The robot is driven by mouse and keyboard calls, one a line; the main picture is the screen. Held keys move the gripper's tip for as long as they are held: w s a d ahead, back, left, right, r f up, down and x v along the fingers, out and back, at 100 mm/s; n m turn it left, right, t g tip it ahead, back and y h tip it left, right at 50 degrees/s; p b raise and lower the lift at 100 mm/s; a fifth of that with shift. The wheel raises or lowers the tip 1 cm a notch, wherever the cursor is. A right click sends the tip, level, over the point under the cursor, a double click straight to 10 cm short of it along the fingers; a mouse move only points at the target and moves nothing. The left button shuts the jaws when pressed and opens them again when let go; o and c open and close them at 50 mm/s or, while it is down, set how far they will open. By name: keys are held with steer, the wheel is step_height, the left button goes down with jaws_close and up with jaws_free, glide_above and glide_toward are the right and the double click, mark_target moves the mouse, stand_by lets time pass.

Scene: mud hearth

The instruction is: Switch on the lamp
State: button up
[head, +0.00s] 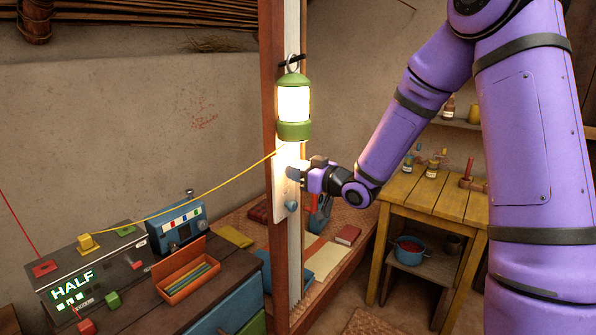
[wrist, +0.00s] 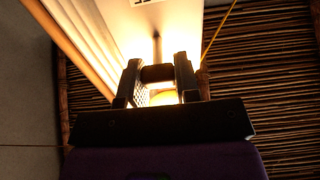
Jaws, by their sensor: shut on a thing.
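The lamp (head: 294,103) is a green lantern with a pale, brightly glowing body. It hangs by a ring from a hook on a wooden post. My gripper (head: 292,173) is at this board, just under the lamp. In the wrist view my gripper (wrist: 157,76) is shut on a small dark brown piece (wrist: 157,73) in front of the bright board. A thin dark line runs up the board from it. The piece is hidden in the head view.
A control box (head: 100,265) reading HALF stands at the left. A yellow cord (head: 185,203) runs from it to the post. A blue radio (head: 178,228) and an orange tray (head: 188,270) are beside it. A yellow table (head: 425,193) with bottles stands at the right.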

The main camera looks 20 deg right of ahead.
steer(key=shift+w+a+r+g+h, duration=0.1)
steer(key=shift+r+g+h, duration=0.15)
steer(key=shift+g+h, duration=0.3)
steer(key=shift+w+a+r+g+h, duration=0.1)
steer(key=shift+r+g+h, duration=0.2)
steer(key=shift+g, duration=0.35)
steer(key=o, duration=0.9)
steer(key=shift+s+d, duration=0.1)
steer(key=shift+d, duration=0.05)
steer(key=v, duration=1)
steer(key=shift+s+d+r, duration=0.1)
steer(key=shift+s+d, duration=0.05)
steer(key=shift+s, duration=0.1)
